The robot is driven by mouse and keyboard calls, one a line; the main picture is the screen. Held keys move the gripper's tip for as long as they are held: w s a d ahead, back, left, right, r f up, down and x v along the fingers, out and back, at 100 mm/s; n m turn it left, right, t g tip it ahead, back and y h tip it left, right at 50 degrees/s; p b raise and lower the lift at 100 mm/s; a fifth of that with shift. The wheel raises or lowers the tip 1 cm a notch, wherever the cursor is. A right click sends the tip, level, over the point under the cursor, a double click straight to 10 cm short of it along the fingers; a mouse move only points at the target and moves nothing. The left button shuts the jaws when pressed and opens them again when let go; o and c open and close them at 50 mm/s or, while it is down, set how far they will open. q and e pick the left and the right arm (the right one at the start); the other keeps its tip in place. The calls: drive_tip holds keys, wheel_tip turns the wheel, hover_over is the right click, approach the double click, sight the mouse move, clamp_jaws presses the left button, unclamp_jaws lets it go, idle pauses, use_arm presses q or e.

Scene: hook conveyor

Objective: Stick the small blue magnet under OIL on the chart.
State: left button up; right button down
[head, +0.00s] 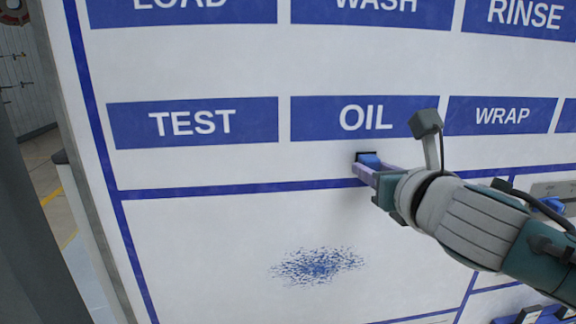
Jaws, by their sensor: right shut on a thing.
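The white chart (230,225) fills most of the head view, with blue labels in rows. The OIL label (318,119) is in the upper middle, between the TEST label (243,121) and the WRAP label (459,115). My right gripper (366,168) reaches in from the right, just below OIL. It is shut on the small blue magnet (370,159), which is partly hidden by the fingers. The magnet is at the chart face in the white strip between the OIL label and a blue line; I cannot tell if it touches. My left gripper is not in view.
A grey ledge (550,189) with a blue item (552,205) shows at the right edge, partly behind my arm. A speckled blue smudge (318,265) marks the chart's lower part. Open floor (40,160) lies left of the chart's edge.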

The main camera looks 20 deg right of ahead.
drive_tip(key=shift+w, duration=0.25)
idle(0.4)
drive_tip(key=shift+c, duration=2.3)
unclamp_jaws()
drive_tip(key=s+a+f+m+g+y+p, duration=0.1)
drive_tip(key=s+a+m+g+p, duration=0.1)
drive_tip(key=s+m, duration=0.8)
drive_tip(key=s+a+f+m+g+y+p, duration=0.1)
drive_tip(key=s+a+m+g, duration=0.4)
drive_tip(key=s+m, duration=0.5)
drive_tip(key=s+a+m+g+y+p, duration=0.2)
drive_tip(key=s+a+m+g+p, duration=0.1)
drive_tip(key=s+m, duration=0.7)
drive_tip(key=shift+s+a+f+m+g+p, duration=0.4)
drive_tip(key=shift+m+g+p, duration=0.15)
drive_tip(key=shift+m+g, duration=0.2)
